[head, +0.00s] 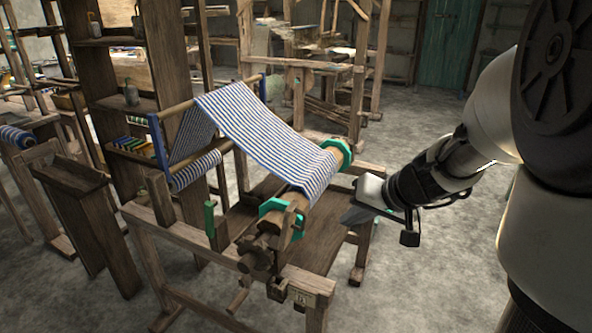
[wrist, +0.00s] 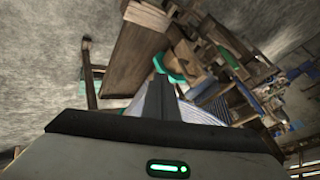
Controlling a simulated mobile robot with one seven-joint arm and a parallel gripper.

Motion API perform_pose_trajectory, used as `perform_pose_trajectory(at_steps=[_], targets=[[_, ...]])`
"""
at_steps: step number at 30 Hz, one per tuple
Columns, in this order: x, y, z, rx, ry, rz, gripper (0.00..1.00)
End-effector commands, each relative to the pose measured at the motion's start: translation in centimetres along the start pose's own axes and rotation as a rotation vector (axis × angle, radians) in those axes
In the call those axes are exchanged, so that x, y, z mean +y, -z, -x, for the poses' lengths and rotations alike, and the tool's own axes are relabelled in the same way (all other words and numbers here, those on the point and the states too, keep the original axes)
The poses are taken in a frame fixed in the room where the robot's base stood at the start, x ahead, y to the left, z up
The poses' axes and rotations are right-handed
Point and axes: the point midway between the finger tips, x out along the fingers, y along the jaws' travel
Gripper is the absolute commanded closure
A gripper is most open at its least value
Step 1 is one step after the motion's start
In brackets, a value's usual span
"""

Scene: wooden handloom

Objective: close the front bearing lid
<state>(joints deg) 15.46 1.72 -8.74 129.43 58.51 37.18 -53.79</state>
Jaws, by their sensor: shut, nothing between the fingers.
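The striped cloth beam (head: 318,180) of the loom carries a green flange (head: 277,207) near its front end and another green flange (head: 340,152) at its far end. A wooden upright piece (head: 289,226) stands at the front bearing, beside the near flange. I cannot tell for sure which piece is the front bearing lid or how it is tilted. My gripper (head: 349,216) is shut and empty, to the right of the beam and apart from the front bearing. In the wrist view its fingers (wrist: 158,78) reach toward a green flange (wrist: 174,68).
A wooden hub (head: 255,257) sits at the beam's front end. A green upright piece (head: 209,217) stands on the loom's left side rail. The loom's wooden frame (head: 170,218) lies around the beam. Shelves (head: 110,100) stand behind at left. Bare floor (head: 440,270) lies to the right.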

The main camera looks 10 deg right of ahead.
Motion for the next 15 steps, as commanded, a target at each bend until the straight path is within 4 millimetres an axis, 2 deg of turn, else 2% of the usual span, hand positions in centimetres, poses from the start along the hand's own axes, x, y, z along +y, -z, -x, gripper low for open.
perform_pose_trajectory(at_steps=[1, 9, 12, 15], targets=[[0.1, -0.3, -1.2, -0.006, 0.001, 0.0, 1.0], [0.1, -0.3, -7.1, -0.007, 0.0, 0.0, 1.0], [-0.3, -0.2, -8.7, -0.004, 0.001, 0.001, 1.0], [-2.1, 0.1, -8.8, -0.003, 0.002, 0.005, 1.0]])
